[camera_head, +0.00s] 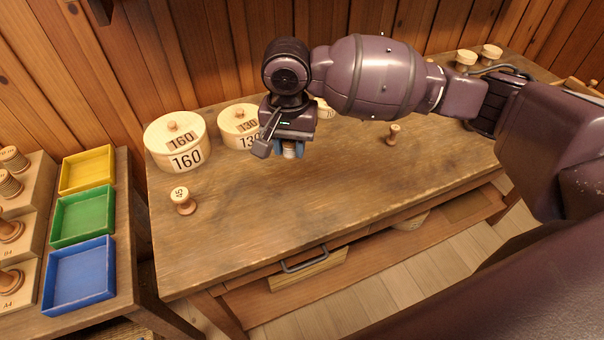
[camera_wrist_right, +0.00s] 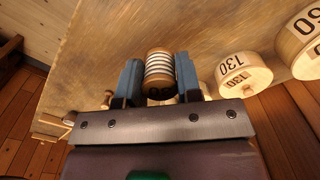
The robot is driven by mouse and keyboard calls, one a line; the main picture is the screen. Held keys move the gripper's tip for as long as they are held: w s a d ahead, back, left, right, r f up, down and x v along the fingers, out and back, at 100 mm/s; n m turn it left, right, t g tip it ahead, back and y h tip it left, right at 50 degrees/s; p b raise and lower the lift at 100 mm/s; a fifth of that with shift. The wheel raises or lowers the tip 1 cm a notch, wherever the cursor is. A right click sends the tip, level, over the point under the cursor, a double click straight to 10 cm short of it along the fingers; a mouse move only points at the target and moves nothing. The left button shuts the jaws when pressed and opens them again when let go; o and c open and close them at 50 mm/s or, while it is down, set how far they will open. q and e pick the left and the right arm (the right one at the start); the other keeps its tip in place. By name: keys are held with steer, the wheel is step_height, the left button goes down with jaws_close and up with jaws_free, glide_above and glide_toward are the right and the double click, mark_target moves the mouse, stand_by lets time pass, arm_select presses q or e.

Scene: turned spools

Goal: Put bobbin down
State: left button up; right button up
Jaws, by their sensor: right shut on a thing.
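My right gripper (camera_head: 290,150) hangs over the back middle of the wooden table (camera_head: 310,210), its blue fingers pointing down. It is shut on a bobbin (camera_head: 289,153), which is mostly hidden by the gripper in the head view. In the right wrist view the bobbin (camera_wrist_right: 159,68) sits between the two blue fingers, with wooden ends and white windings showing dark lines. It appears to be held above the tabletop, but the exact gap is unclear. My left gripper is not in view.
Round lidded boxes marked 160 (camera_head: 177,145) and 130 (camera_head: 238,130) stand left of the gripper. A spool marked 45 (camera_head: 182,200) stands front left, and a small spool (camera_head: 393,134) stands right. Yellow, green and blue trays (camera_head: 80,275) lie on the left bench. The front middle table is clear.

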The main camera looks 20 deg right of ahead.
steer(key=b, duration=0.2)
glide_above(292, 202)
step_height(292, 202, down, 10)
steer(key=shift+f, duration=0.7)
step_height(292, 202, down, 5)
steer(key=shift+f+b, duration=0.1)
steer(key=shift+b, duration=0.3)
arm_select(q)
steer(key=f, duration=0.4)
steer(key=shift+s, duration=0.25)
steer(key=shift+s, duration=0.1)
arm_select(e)
steer(key=o, duration=0.9)
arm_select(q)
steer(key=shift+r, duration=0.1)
